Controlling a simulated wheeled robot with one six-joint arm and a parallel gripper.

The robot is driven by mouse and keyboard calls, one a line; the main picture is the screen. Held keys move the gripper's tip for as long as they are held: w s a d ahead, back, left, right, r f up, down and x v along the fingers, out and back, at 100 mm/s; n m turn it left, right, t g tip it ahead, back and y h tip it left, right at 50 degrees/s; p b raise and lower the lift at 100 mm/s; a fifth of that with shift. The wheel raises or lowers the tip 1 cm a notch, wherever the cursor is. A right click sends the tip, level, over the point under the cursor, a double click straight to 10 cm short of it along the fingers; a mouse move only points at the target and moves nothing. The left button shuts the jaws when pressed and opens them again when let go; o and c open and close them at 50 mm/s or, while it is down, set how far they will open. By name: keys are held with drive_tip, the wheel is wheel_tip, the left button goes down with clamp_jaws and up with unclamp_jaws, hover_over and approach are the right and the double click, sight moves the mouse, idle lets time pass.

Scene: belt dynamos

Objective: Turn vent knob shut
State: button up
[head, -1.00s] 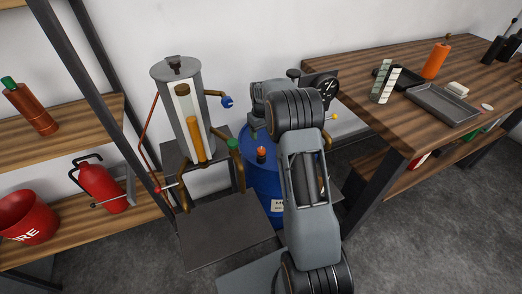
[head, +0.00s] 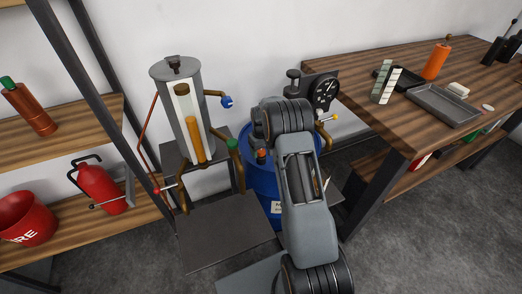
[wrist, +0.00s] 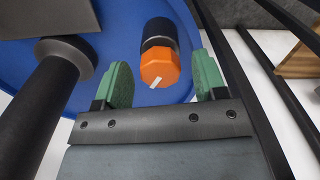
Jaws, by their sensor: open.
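An orange faceted knob (wrist: 160,66) with a white mark sits on a black stem on the blue drum (wrist: 115,18); I take it as the vent knob. In the head view a small orange knob (head: 261,153) shows on the drum (head: 260,184) just left of my arm. My gripper (wrist: 163,80) is open in the wrist view, with its green pads on either side of the orange knob and visible gaps between. I cannot tell how deep the knob lies between the pads. The white mark slants on the knob's lower edge. My arm hides my gripper in the head view.
A dark cylinder (wrist: 42,105) stands close left of my gripper. A glass-fronted tank (head: 183,105) with blue (head: 226,101) and green (head: 232,144) knobs stands left of the drum. A gauge (head: 324,92) is behind right. A wooden workbench (head: 360,85) stands to the right.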

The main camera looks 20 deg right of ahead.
drive_tip(key=shift+c, duration=0.5)
drive_tip(key=c, duration=0.8)
drive_tip(key=shift+n, duration=0.3)
drive_tip(key=n, duration=0.3)
drive_tip(key=shift+n, duration=0.3)
drive_tip(key=n, duration=0.4)
drive_tip(key=shift+n+b, duration=0.3)
drive_tip(key=shift+b, duration=0.1)
drive_tip(key=n, duration=0.3)
drive_tip(key=shift+n, duration=2.3)
